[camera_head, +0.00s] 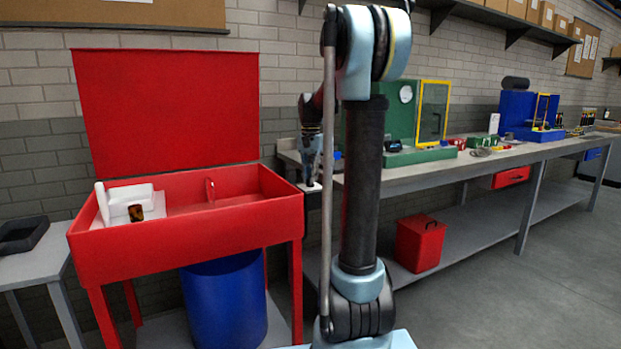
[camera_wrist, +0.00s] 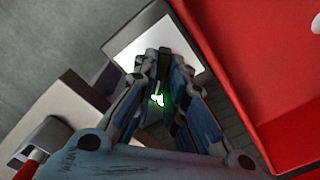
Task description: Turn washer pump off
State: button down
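The red parts washer (camera_head: 187,231) stands at the left of the head view with its lid (camera_head: 165,108) raised. A small light grey plate (camera_head: 310,187) sits at its right side. My gripper (camera_head: 310,181) points down just above this plate. In the wrist view my gripper (camera_wrist: 165,62) has its two fingers apart, with a gap between them. A small green-lit switch (camera_wrist: 157,98) with a white mark shows in that gap. Whether the fingers touch it cannot be told. The light grey plate (camera_wrist: 150,40) shows around the fingertips.
A white part (camera_head: 130,203) lies in the washer basin. A blue drum (camera_head: 225,300) stands under it. A long grey workbench (camera_head: 480,163) with several fixtures runs to the right. A red can (camera_head: 420,243) sits on its lower shelf. The floor (camera_head: 540,285) is clear at the right.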

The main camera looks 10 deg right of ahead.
jog(key=shift+n, duration=0.3)
jog(key=n, duration=0.4)
jog(key=shift+w, duration=0.1)
jog(key=n, duration=0.5)
jog(key=shift+n, duration=0.3)
dwell(0.3)
jog(key=c, duration=1.6)
grip_release()
jog(key=shift+c, duration=0.2)
notch_tip(320, 180, up, 12)
